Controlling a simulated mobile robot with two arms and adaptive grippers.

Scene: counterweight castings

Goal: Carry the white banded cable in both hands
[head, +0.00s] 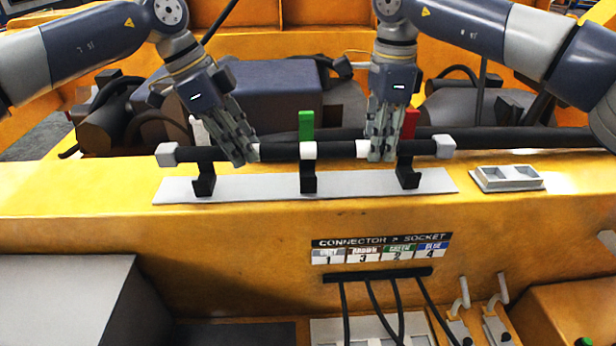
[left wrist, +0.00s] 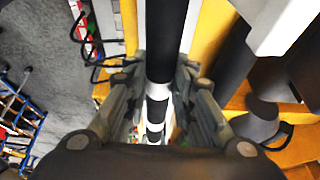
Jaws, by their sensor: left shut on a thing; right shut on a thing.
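The white banded cable (head: 280,152) is a straight black length with white bands and pale block ends, lying level across the head view. It runs along several black hooks (head: 308,182) on a grey plate (head: 255,187). I cannot tell whether it rests in them or is just clear. My left gripper (head: 241,157) is shut on it near the left white band. My right gripper (head: 381,152) is shut on it beside the right white band. In the left wrist view the cable (left wrist: 166,40) passes between the left fingers (left wrist: 158,105), its white bands showing.
White (head: 199,131), green (head: 306,125) and red (head: 411,122) tabs stand at the hooks. A small pale tray (head: 507,178) sits right of the plate on the yellow ledge (head: 80,195). Dark machinery (head: 265,95) lies behind. A connector label panel (head: 381,249) is below.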

